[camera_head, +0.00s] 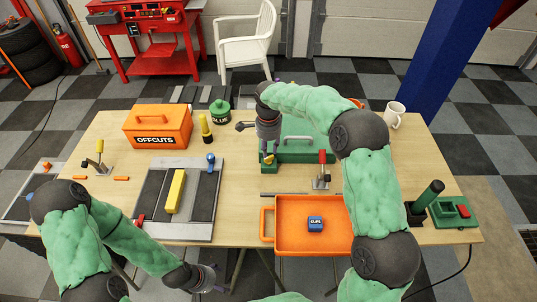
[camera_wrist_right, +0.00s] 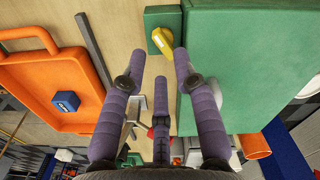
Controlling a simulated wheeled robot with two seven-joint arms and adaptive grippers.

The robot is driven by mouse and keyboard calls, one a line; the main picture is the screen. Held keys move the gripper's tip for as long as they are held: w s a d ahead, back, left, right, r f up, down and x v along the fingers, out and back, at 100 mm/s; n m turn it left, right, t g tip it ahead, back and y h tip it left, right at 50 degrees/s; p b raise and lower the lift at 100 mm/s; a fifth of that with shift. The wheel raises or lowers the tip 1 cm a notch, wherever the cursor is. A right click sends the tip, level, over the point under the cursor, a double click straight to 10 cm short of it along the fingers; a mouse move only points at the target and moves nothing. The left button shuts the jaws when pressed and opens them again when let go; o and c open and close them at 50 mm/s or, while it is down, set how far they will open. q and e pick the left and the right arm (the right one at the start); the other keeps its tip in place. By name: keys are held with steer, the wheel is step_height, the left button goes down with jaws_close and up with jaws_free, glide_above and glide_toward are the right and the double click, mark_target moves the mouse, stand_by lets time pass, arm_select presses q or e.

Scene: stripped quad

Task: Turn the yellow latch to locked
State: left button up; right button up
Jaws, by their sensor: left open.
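The yellow latch (camera_wrist_right: 163,39) is a small knob on a green plate (camera_wrist_right: 153,18) beside the large green case (camera_wrist_right: 235,60). In the head view the latch (camera_head: 269,159) shows just below my right gripper (camera_head: 268,142). In the right wrist view my right gripper (camera_wrist_right: 160,58) has its purple fingers spread, with the latch just beyond the tips, between the two outer fingers. I cannot tell whether they touch it. My left gripper (camera_head: 208,280) is open and empty, low in front of the table, far from the latch.
An orange tray (camera_head: 285,241) with a blue box (camera_head: 316,223) lies in front of the case. A metal toggle clamp (camera_head: 321,178) with a red tip stands between them. A grey-framed board (camera_head: 207,215) with a yellow bar (camera_head: 176,191) and an orange OFFCUTS box (camera_head: 158,126) are left.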

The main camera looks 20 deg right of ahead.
mark_target(268, 158)
step_height(268, 158, up, 8)
steer(key=shift+f, duration=0.25)
steer(key=shift+s+f, duration=0.1)
stand_by(0.4)
